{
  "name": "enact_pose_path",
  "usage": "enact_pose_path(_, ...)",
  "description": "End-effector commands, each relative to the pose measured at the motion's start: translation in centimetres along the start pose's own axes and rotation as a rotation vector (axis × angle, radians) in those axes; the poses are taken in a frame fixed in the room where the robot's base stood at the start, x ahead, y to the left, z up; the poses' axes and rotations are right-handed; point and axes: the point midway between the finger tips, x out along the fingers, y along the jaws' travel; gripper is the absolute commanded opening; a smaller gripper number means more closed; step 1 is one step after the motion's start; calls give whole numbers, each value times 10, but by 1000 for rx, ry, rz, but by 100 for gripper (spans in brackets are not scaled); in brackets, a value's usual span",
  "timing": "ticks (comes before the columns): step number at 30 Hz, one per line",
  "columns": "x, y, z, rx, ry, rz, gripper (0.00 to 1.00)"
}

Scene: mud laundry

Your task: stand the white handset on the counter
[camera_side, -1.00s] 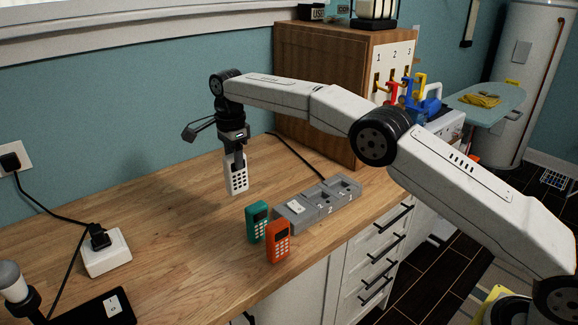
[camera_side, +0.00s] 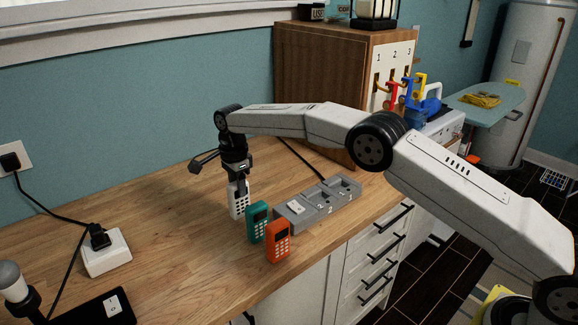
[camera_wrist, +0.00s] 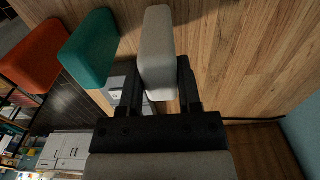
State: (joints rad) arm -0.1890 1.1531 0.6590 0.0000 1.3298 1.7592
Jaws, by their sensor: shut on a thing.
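The white handset (camera_side: 239,201) is upright in the side view, behind and left of the teal handset. My gripper (camera_side: 238,186) is shut on its upper part from above. The handset's lower end is at or very near the counter (camera_side: 180,240); I cannot tell whether it touches. In the wrist view the white handset (camera_wrist: 157,55) sits between the two dark fingers (camera_wrist: 160,90). The teal handset (camera_side: 257,222) and the orange handset (camera_side: 277,242) stand upright on the counter; both also show in the wrist view, teal (camera_wrist: 90,48) and orange (camera_wrist: 38,57).
A grey charging base (camera_side: 318,205) with numbered slots lies right of the handsets, its cable running back. A wooden key cabinet (camera_side: 320,90) stands behind. A white plug box (camera_side: 106,253) is at left. The counter between is clear.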

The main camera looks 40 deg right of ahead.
Motion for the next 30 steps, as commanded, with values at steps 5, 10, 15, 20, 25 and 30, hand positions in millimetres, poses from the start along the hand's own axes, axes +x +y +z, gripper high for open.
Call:
enact_pose_path(5, 17, 0, 0, 0, 0, 0, 0)
enact_pose_path(10, 19, 0, 0, 0, 0, -1, 0)
enact_pose_path(15, 19, 0, 0, 0, 0, -1, 0)
enact_pose_path(20, 23, 0, 0, 0, 0, 0, 47)
enact_pose_path(25, 23, 0, 0, 0, 0, 0, 79)
enact_pose_path(30, 22, 0, 0, 0, 0, 0, 79)
